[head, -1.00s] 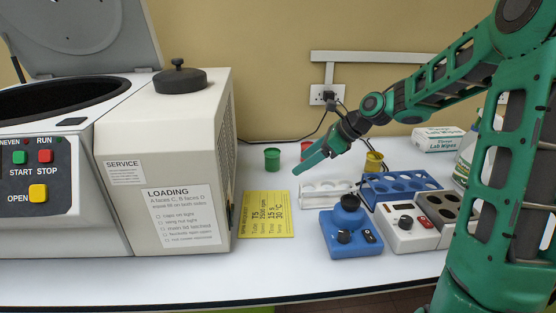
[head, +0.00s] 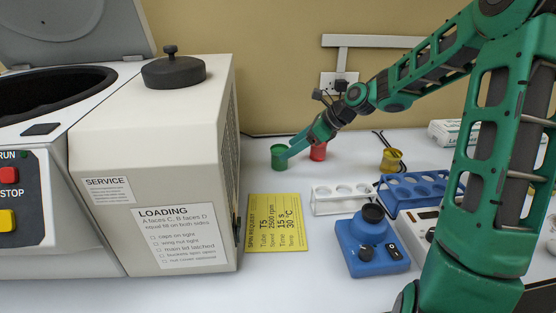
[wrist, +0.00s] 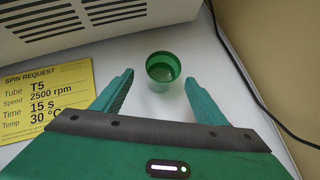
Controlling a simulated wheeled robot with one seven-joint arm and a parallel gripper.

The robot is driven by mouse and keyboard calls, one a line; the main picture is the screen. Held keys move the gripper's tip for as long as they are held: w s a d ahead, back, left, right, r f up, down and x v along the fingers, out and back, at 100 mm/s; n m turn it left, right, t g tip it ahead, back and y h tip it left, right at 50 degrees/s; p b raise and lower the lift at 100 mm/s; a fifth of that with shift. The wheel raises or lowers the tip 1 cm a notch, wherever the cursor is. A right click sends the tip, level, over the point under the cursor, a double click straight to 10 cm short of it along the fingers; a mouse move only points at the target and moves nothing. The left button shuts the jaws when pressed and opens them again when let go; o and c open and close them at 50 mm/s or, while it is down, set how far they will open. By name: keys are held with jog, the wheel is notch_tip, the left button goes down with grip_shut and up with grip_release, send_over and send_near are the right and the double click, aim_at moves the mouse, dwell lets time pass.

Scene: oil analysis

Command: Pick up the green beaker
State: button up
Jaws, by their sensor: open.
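The green beaker (head: 279,161) stands upright on the white bench, just right of the centrifuge, near the back wall. In the wrist view the green beaker (wrist: 162,68) is ahead of my gripper (wrist: 160,92), roughly centred between the lines of the two fingers and a little beyond their tips. My gripper (head: 288,155) is open and empty. In the head view its fingers reach the right side of the beaker; whether they touch it cannot be told there.
A red beaker (head: 318,151) stands close behind my gripper, and a yellow beaker (head: 391,160) further right. The centrifuge (head: 150,160) bounds the left. A white rack (head: 338,200), blue rack (head: 415,192) and blue mixer (head: 374,245) stand to the right. A black cable (wrist: 235,60) runs near the wall.

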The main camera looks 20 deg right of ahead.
jog(key=shift+w+a+f, duration=0.25)
jog(key=shift+w+f, duration=0.05)
jog(key=shift+f, duration=0.25)
jog(key=shift+x, duration=2.65)
jog(key=shift+w, duration=0.1)
jog(key=c, duration=1.2)
